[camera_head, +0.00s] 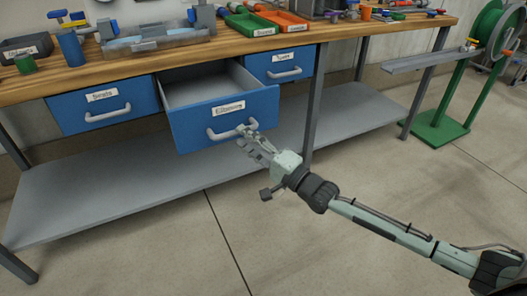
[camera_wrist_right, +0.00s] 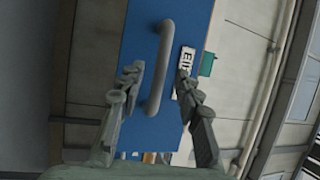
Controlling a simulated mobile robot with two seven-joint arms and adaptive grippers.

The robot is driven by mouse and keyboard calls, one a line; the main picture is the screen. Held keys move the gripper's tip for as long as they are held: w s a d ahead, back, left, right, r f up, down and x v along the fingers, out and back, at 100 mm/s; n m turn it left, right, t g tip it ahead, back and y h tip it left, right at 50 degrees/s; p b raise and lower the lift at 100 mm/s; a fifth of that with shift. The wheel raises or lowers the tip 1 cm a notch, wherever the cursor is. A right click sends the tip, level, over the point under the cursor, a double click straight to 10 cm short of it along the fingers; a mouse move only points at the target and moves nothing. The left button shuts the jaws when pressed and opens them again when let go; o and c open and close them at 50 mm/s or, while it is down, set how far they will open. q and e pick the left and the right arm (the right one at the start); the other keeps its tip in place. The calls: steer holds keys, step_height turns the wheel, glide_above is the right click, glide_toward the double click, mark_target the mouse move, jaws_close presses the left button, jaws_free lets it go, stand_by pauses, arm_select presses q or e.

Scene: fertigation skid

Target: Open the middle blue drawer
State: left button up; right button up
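The middle blue drawer (camera_head: 222,118) is pulled well out from under the wooden workbench, and its grey inside looks empty. Its grey bar handle (camera_head: 225,132) is on the front beside a white label (camera_head: 228,108). My right gripper (camera_head: 249,137) is close to the right end of this handle. In the right wrist view, the handle (camera_wrist_right: 160,68) lies between the two parted fingers of my right gripper (camera_wrist_right: 160,78), with gaps on both sides. The drawer front (camera_wrist_right: 140,40) fills the middle of that view. My left gripper is not in view.
Two blue drawers, left (camera_head: 103,104) and right (camera_head: 279,64), are shut beside it. A grey lower shelf (camera_head: 120,190) runs below. A bench leg (camera_head: 314,105) stands right of the open drawer. A green reel stand (camera_head: 455,95) is at far right. The front floor is clear.

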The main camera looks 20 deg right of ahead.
steer(key=v, duration=0.8)
steer(key=shift+s, duration=0.2)
steer(key=shift+d, duration=0.1)
steer(key=s+a+f+n+g+h, duration=0.1)
steer(key=s+f+n+g+h, duration=0.25)
steer(key=f, duration=0.65)
steer(key=s+a+f+n+g+h, duration=0.15)
steer(key=s+f+n+g, duration=0.3)
steer(key=f, duration=0.55)
steer(key=s+d+f+n+g+h, duration=0.2)
steer(key=s+f+n+g, duration=0.1)
steer(key=s, duration=0.4)
steer(key=s+d+f+n+g+h, duration=0.2)
steer(key=s+f+g, duration=0.2)
steer(key=s+f, duration=0.2)
steer(key=shift+s+d+f+n+h, duration=0.25)
steer(key=shift+s+n+h, duration=0.15)
steer(key=shift+s, duration=0.7)
